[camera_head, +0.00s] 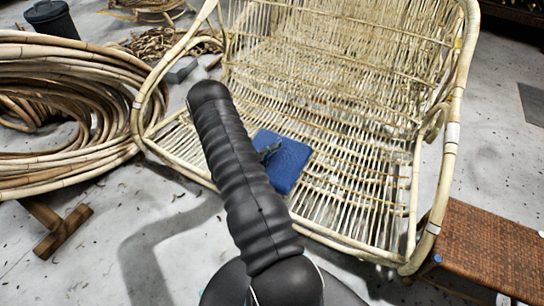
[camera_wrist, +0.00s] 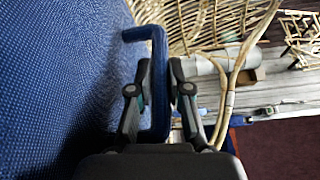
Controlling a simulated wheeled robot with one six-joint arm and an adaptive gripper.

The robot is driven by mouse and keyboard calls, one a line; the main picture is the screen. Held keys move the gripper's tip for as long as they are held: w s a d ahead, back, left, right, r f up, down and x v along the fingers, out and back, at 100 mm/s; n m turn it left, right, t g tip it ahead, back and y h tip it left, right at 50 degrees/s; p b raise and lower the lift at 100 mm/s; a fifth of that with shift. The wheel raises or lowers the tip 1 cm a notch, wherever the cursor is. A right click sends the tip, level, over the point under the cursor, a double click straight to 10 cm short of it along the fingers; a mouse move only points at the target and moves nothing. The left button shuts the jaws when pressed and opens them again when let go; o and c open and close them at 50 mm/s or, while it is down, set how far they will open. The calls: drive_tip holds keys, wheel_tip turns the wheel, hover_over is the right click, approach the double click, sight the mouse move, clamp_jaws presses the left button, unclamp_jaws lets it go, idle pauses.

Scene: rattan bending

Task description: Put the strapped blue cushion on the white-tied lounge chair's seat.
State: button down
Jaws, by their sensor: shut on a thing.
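The white-tied lounge chair (camera_head: 380,100) is a wide rattan frame with a slatted seat and white ties on its side rails. The blue cushion (camera_head: 290,164) appears over the left-middle part of the seat; I cannot tell whether it touches the slats. In the wrist view the cushion (camera_wrist: 55,85) fills the left side. Its blue strap (camera_wrist: 160,85) stands out as a loop between the fingers of my gripper (camera_wrist: 161,75), which is shut on it. In the head view my gripper (camera_head: 268,150) is small and dark, partly hidden by my arm.
Large coils of rattan (camera_head: 60,80) lie left of the chair, with a dark bin (camera_head: 52,18) behind. A brown woven bench (camera_head: 490,245) stands at the right, close to the chair's front corner. The chair's curved left arm rail (camera_head: 140,105) stands close to my arm.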

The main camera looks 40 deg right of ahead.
sight(272, 157)
drive_tip(key=shift+f, duration=1.75)
drive_tip(key=shift+f+b, duration=0.1)
drive_tip(key=shift+b, duration=0.2)
drive_tip(key=c, duration=1.1)
unclamp_jaws()
